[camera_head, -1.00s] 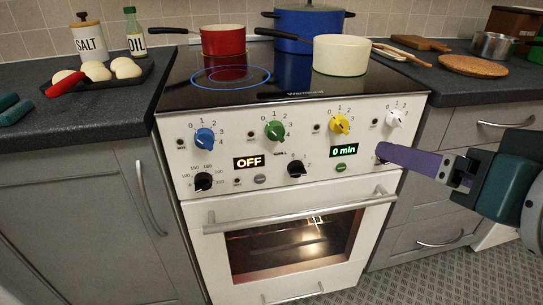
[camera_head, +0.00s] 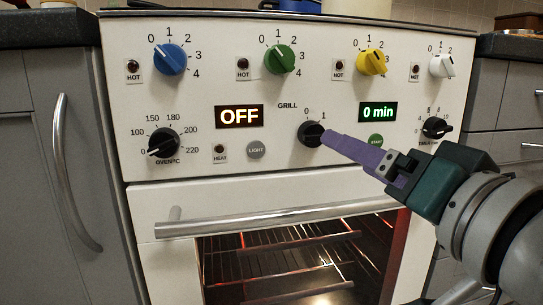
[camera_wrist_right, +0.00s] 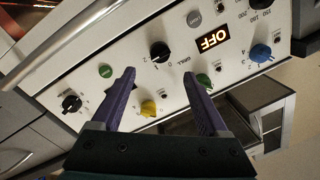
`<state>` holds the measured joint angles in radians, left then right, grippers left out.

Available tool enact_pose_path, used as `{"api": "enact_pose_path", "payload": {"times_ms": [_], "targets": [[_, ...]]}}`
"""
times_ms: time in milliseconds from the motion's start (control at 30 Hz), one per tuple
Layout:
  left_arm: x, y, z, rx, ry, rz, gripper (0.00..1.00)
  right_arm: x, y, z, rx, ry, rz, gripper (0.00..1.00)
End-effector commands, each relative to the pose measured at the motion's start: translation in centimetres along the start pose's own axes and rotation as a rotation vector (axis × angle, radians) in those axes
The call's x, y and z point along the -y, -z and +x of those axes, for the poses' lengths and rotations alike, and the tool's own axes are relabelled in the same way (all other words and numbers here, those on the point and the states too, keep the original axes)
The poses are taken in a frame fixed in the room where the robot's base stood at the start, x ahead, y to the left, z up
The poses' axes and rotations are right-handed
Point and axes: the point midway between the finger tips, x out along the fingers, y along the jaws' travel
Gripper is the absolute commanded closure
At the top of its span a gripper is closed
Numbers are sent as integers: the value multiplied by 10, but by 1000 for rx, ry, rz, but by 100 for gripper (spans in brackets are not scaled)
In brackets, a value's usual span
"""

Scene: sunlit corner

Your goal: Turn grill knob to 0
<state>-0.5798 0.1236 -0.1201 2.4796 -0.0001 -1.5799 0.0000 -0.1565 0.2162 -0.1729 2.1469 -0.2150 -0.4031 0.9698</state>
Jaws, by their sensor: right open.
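The grill knob (camera_head: 311,133) is a small black knob at the middle of the white stove panel, under the word GRILL, with 0 and 1 marked above it. I cannot tell clearly where its pointer stands. In the wrist view the grill knob (camera_wrist_right: 160,52) is beyond the fingertips, near the gap between them. My right gripper (camera_head: 328,141) comes in from the right. Its purple fingertips overlap the knob's right edge in the head view; contact cannot be told. In the wrist view the right gripper (camera_wrist_right: 162,80) is open and empty. My left gripper is not in view.
Blue (camera_head: 169,59), green (camera_head: 280,59), yellow (camera_head: 372,62) and white (camera_head: 442,65) knobs line the panel above. The black oven knob (camera_head: 163,142) is left, the timer knob (camera_head: 437,127) right. The oven handle (camera_head: 280,217) sticks out below.

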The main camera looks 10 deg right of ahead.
Motion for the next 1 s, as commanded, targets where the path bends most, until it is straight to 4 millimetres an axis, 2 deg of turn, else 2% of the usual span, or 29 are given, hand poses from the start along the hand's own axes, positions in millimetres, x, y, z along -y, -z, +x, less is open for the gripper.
{"api": "enact_pose_path", "payload": {"times_ms": [500, 700, 1000], "targets": [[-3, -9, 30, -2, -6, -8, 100, -1, -1, 78, 0, -1, -2, 23], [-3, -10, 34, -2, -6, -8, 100, 0, 0, 90, 1, -2, -2, 23], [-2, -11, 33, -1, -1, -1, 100, 0, 1, 91, 2, -2, -1, 24]]}}
